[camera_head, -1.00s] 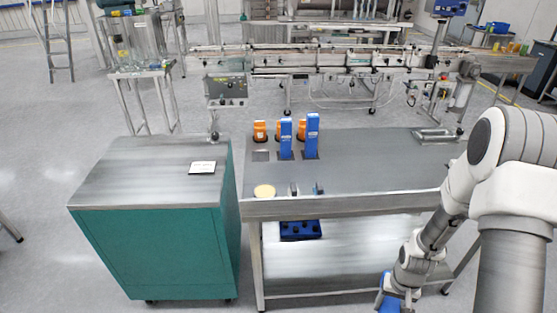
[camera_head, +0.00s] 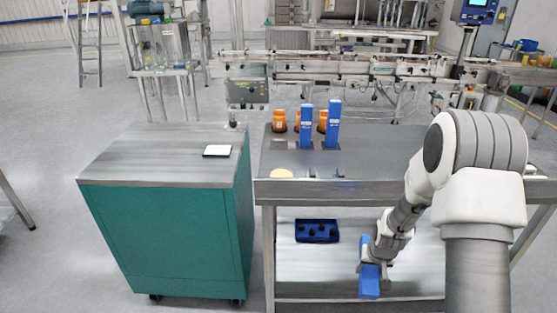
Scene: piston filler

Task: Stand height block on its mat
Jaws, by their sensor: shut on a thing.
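My gripper (camera_head: 371,264) is low at the front right, in front of the lower shelf of the steel table. It is shut on a blue block (camera_head: 369,283), which hangs upright below the fingers, though the fingers are mostly hidden. Two similar blue height blocks, a shorter one (camera_head: 306,128) and a taller one (camera_head: 333,124), stand upright on dark mats at the back left of the tabletop. A bare mat (camera_head: 279,145) lies to their left, with nothing standing on it.
Several orange pieces (camera_head: 279,120) stand behind the blocks. A cream disc (camera_head: 282,174) and small dark items lie at the tabletop's front left. A dark blue tray (camera_head: 316,231) sits on the lower shelf. A teal cabinet (camera_head: 165,240) stands left. The tabletop's middle (camera_head: 380,155) is clear.

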